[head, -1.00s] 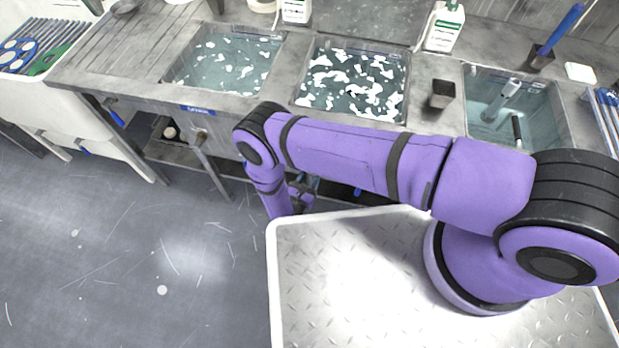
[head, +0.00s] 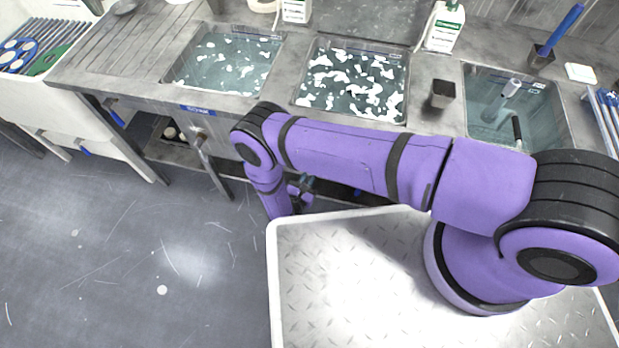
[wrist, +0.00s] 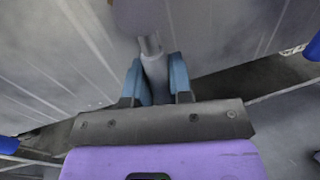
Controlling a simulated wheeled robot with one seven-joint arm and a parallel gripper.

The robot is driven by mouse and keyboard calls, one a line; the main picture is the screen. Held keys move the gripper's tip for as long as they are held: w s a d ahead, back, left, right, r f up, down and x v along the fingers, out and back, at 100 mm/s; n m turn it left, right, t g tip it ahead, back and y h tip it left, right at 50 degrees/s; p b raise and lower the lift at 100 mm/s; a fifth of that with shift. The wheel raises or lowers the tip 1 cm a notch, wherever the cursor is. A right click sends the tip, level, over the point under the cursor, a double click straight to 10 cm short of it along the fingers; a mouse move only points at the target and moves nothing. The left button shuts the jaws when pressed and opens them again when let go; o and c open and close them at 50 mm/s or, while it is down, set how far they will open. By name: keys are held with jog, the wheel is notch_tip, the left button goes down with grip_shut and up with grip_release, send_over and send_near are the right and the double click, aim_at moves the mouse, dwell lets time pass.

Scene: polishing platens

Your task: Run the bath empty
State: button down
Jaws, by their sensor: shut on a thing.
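Three sunken baths lie in the grey bench: a left bath (head: 172,76) of cloudy water with white flecks, a middle bath (head: 310,105) crowded with white patches, and a right bath (head: 468,128) of clearer water with tools standing in it. All hold liquid. My gripper (wrist: 154,82) shows in the wrist view with its two blue-grey fingers shut on a grey rod-like part (wrist: 153,68), which joins a wider grey piece above. In the head view my gripper is mostly hidden behind my arm, low under the bench front. I cannot tell which bath the held part belongs to.
A grey drain pipe (head: 208,160) hangs below the left bath. A white trough (head: 45,105) is at far left. Open floor (head: 130,240) lies at left.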

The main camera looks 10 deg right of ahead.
jog(key=w+a+r+m+y, duration=0.2)
jog(key=a+r+m, duration=0.3)
jog(key=m, duration=0.9)
jog(key=shift+a+r+y, duration=0.25)
jog(key=shift+y, duration=0.55)
jog(key=c, duration=1)
grip_release()
jog(key=shift+r, duration=0.1)
jog(key=shift+c, duration=0.2)
jog(key=v, duration=1.1)
jog(key=shift+r, duration=0.2)
